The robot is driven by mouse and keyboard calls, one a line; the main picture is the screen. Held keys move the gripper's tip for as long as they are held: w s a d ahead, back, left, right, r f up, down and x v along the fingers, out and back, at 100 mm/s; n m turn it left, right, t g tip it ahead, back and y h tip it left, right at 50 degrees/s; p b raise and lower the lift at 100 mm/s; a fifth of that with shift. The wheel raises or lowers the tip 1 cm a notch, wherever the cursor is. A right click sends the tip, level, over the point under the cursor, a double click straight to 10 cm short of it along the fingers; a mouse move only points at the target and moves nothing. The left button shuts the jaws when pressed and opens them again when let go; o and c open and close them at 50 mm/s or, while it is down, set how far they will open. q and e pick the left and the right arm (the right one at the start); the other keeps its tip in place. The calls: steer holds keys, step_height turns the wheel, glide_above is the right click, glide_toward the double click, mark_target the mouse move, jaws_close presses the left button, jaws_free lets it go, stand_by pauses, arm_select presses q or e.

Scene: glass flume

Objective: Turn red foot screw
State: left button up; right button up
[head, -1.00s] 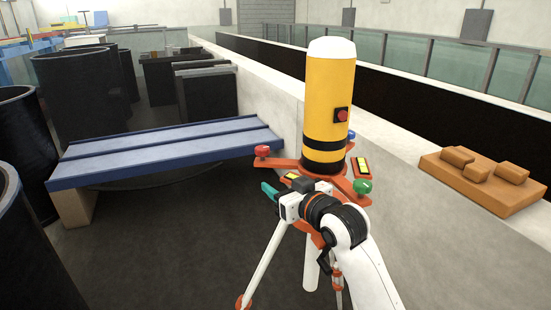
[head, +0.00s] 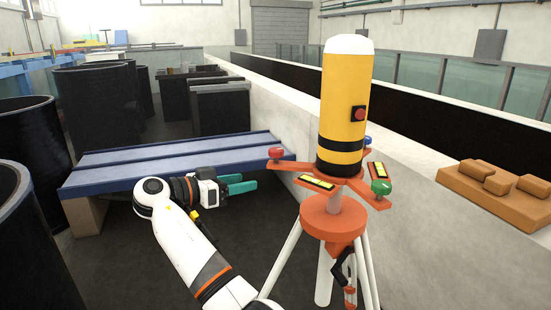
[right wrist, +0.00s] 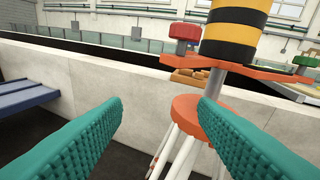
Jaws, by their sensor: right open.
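The red foot screw (head: 275,153) sits at the left end of an orange three-armed base, under a yellow cylinder (head: 343,105) with black bands, on a white-legged tripod (head: 333,218). A green foot screw (head: 380,187) is at the right and a blue one (head: 367,140) behind. My right gripper (head: 241,184) is open and empty, left of the tripod and lower than the red screw. In the right wrist view, its teal fingers (right wrist: 160,130) are spread, with the red screw (right wrist: 187,33) above and beyond them. My left gripper is not in view.
A blue bench (head: 170,160) stands at the left behind my right arm, with black tubs (head: 97,105) beyond. A pale wall (head: 283,115) runs behind the tripod. A brown tray with blocks (head: 497,195) rests on it at the right.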

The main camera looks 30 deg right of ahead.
mark_target(270, 151)
step_height(270, 151, up, 6)
steer(key=a+m+g+h, duration=0.2)
steer(key=m, duration=0.1)
steer(key=d+p, duration=0.1)
steer(key=d, duration=0.2)
steer(key=s+d+p, duration=0.1)
steer(key=d+p, duration=0.1)
steer(key=d, duration=0.2)
steer(key=d+p, duration=0.2)
steer(key=d, duration=0.1)
steer(key=shift+s+d+r, duration=0.15)
steer(key=shift+d+r, duration=0.05)
steer(key=shift+d, duration=0.15)
steer(key=shift+d+f, duration=0.15)
steer(key=shift+d, duration=0.3)
